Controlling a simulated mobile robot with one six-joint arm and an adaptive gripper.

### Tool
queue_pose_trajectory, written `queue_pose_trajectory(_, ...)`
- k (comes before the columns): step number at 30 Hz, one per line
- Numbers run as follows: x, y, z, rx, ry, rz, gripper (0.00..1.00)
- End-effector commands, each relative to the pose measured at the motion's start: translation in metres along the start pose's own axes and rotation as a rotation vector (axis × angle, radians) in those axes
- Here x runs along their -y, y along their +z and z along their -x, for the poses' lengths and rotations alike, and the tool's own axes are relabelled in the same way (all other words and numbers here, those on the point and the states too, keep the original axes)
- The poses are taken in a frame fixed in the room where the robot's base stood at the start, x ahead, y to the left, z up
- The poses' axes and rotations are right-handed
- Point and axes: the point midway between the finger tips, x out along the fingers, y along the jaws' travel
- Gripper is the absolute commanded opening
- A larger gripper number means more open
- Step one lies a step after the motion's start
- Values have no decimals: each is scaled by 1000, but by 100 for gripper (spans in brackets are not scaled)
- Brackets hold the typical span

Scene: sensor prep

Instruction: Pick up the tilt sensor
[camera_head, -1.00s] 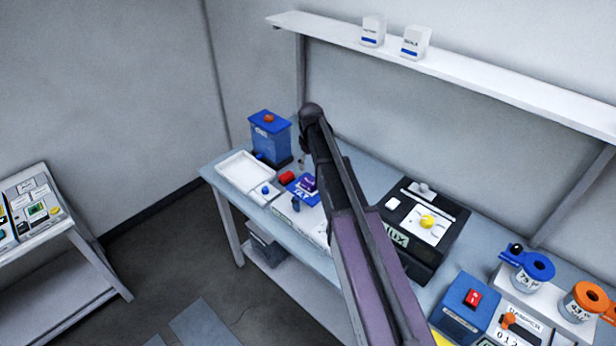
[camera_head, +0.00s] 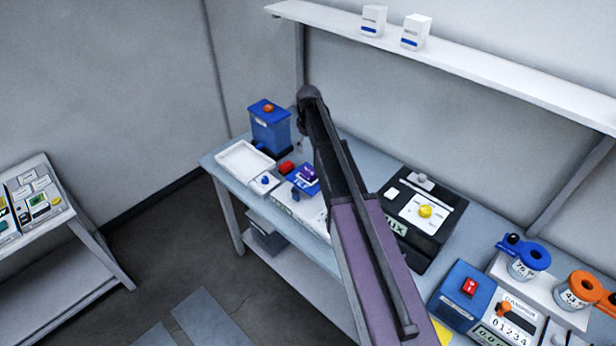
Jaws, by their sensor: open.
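I cannot tell for sure which thing is the tilt sensor. A small purple block (camera_head: 307,174) sits on a blue plate with white lettering, on a white device (camera_head: 308,212) at the left part of the bench. The lettering is too small to read surely. My arm rises across the middle of the view and partly covers this device. My gripper (camera_head: 303,143) shows only as a small piece beyond the arm's top, above the back of the bench. It is open, and nothing shows in it. Most of it is hidden.
A shelf (camera_head: 470,65) overhangs behind.

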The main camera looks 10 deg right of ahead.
Motion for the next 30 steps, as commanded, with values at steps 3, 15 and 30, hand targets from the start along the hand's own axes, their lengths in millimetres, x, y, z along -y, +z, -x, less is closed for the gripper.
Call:
queue_pose_trajectory(3, 0, 0, -13, 0, 0, 0, 97)
queue_pose_trajectory(15, 1, 0, -44, 0, 0, 1, 97)
queue_pose_trajectory(30, 1, 0, -75, 0, 0, 1, 97)
